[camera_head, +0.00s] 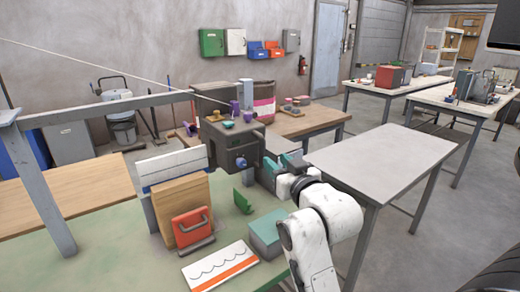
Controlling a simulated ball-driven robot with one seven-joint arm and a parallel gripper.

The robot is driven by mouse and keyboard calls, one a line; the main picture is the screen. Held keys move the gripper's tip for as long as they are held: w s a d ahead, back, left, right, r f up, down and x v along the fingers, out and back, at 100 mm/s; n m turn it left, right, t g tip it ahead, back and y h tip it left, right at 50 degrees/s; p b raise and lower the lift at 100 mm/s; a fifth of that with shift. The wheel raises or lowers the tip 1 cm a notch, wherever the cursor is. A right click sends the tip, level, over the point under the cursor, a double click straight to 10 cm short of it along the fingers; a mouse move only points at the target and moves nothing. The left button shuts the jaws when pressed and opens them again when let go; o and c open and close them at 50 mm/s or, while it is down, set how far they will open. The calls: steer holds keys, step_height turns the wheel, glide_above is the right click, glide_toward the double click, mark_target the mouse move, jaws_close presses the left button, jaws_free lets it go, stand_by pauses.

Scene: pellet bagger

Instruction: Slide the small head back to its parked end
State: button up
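A dark grey box-shaped head (234,146) with a small round knob on its front stands above the green bench, near the right end of a grey overhead beam (110,108). I take this to be the small head; whether it rides on the beam is unclear. My gripper (279,166) is just to the right of the head, reaching toward its right side. Teal and grey parts show at the gripper's end. Whether they touch the head, and how far apart the fingers are, I cannot make out.
On the green bench (110,250) are a wooden block with a red-handled plate (191,227), a green bracket (242,202), a teal-topped box (267,236) and a white-orange bag (220,267). A bare grey table (385,160) stands to the right.

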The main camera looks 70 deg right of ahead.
mark_target(263, 149)
steer(key=p+x, duration=0.1)
steer(key=x, duration=0.9)
steer(key=shift+f, duration=0.1)
jaws_close()
